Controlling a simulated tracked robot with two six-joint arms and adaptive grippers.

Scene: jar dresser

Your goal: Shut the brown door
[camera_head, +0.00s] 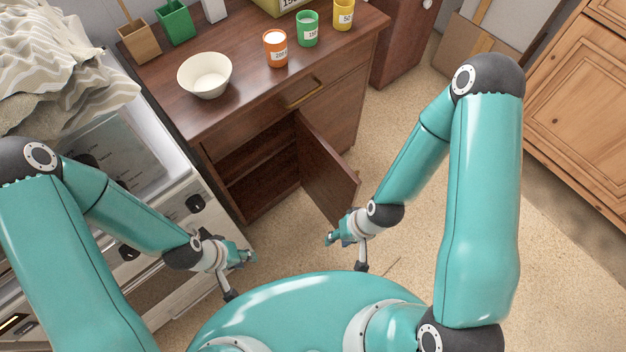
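The brown door (325,168) belongs to the dark brown dresser (228,122). It stands swung open, hinged on the right side of the lower compartment (255,180), whose shelf and inside show. My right gripper (331,239) is at the low free end of the door, close to its edge or touching it; I cannot tell which. Its fingers are small and partly overlap, so its opening is unclear. My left gripper (252,257) is in front of the dresser's left side, apart from the door, with nothing seen in it; its finger opening is also unclear.
A white bowl (205,76) and orange (275,48), green (307,29) and yellow (343,14) jars stand on the dresser top. A drawer with a brass handle (304,92) is above the door. A white appliance is at left; carpet is free at right.

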